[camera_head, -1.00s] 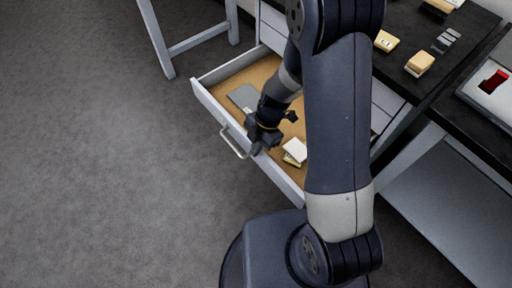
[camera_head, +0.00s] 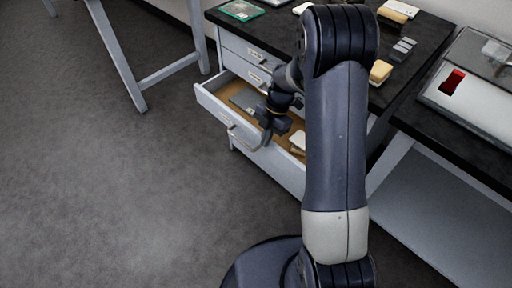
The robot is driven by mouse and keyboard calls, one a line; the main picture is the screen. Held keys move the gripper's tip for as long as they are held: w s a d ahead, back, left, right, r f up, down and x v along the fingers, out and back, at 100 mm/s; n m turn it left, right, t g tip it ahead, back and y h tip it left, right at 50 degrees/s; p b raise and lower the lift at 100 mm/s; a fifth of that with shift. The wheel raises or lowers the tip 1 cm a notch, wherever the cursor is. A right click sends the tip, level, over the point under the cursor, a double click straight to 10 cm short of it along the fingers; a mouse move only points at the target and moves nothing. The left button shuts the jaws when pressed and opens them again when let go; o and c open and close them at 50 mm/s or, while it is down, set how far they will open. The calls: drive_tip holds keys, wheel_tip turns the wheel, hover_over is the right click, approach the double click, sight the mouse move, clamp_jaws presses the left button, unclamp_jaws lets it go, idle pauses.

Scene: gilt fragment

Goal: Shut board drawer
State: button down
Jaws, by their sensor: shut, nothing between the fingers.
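The board drawer (camera_head: 212,103) is a white-fronted drawer with a tan inner floor, pulled open from the cabinet under the dark worktop. Its bar handle (camera_head: 237,138) is on the front face. A grey flat piece (camera_head: 243,99) and a pale block (camera_head: 298,140) lie inside it. My gripper (camera_head: 268,136) is shut and points down at the front panel, close to the handle. I cannot tell whether it touches the panel. My arm hides the right part of the drawer.
Closed drawers (camera_head: 257,76) sit above the open one. The dark worktop (camera_head: 275,30) holds a green-edged tray (camera_head: 242,10), tan blocks (camera_head: 380,72) and small grey pieces. A case with a red patch (camera_head: 453,82) stands at right. The floor (camera_head: 120,200) in front is clear.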

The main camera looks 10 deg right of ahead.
drive_tip(key=shift+w+d, duration=0.35)
drive_tip(key=shift+d, duration=0.15)
drive_tip(key=shift+a, duration=0.1)
